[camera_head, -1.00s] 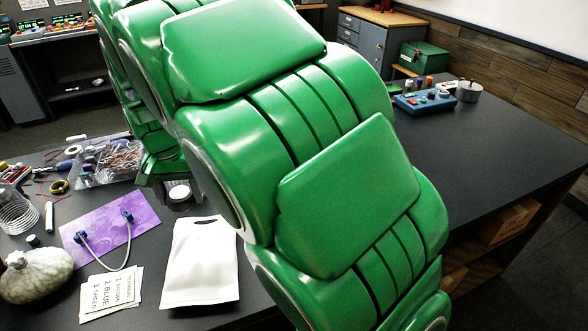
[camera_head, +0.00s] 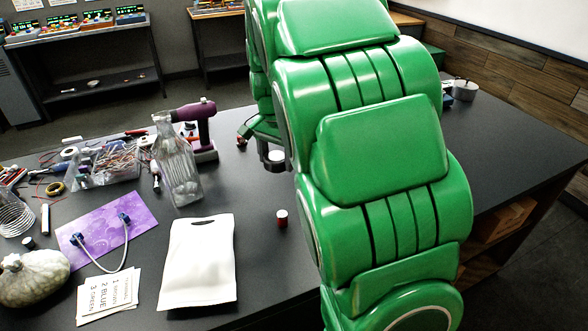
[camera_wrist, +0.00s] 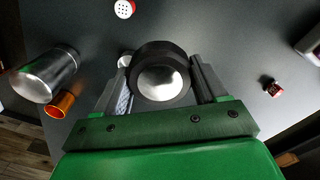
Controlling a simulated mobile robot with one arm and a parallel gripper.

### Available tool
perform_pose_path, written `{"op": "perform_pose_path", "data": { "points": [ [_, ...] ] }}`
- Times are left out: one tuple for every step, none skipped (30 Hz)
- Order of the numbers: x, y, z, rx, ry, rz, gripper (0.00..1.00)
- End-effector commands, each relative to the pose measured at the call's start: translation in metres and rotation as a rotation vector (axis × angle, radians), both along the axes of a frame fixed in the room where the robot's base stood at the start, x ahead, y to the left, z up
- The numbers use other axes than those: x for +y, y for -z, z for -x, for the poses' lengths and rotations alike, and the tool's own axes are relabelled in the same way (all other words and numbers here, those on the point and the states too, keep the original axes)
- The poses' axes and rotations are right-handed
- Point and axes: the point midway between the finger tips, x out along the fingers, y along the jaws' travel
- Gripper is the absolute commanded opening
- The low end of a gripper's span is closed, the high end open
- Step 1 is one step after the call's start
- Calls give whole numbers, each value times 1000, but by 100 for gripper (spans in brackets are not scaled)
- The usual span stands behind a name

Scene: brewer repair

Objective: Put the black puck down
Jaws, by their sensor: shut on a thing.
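The black puck (camera_wrist: 150,51), a thick dark disc with a shiny silver dome in its middle, is between the two fingers of my gripper (camera_wrist: 161,72) in the wrist view. The fingers are shut on its sides. Dark grey tabletop (camera_wrist: 235,50) shows beyond it; I cannot tell how far the puck is above the surface. In the head view my gripper (camera_head: 271,153) is small and partly behind my green arm, over the middle of the workbench (camera_head: 262,258).
A glass bottle (camera_head: 178,165) and purple drill (camera_head: 197,113) stand left of my gripper. A small red cylinder (camera_head: 282,219) and white pouch (camera_head: 199,262) are nearer. The wrist view shows a silver cylinder (camera_wrist: 45,76), orange cylinder (camera_wrist: 60,103) and red item (camera_wrist: 273,88).

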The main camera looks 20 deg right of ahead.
Motion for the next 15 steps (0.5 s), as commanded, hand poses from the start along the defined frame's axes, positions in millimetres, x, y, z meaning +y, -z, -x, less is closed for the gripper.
{"op": "perform_pose_path", "data": {
  "points": [
    [-14, 0, 1, 0, 33, 0, 30],
    [-20, 0, 2, 0, 50, 0, 30],
    [-29, 0, 3, 0, 71, 1, 30],
    [-35, 0, 4, 0, 86, 1, 30],
    [-40, 0, 5, -1, 99, 1, 30],
    [-46, 0, 6, -1, 116, 1, 30],
    [-51, 0, 7, 0, 128, 0, 30],
    [-54, 0, 8, -1, 137, 1, 30],
    [-58, 0, 8, 0, 148, 1, 30],
    [-61, 0, 9, 0, 156, 1, 30],
    [-64, -1, 9, -1, 161, 1, 30],
    [-66, 0, 10, 0, 167, 1, 30],
    [-67, 0, 9, 0, 170, 1, 30],
    [-68, 0, 9, 0, 172, 1, 30],
    [-69, 1, 7, 0, 173, 1, 30]
  ]
}}
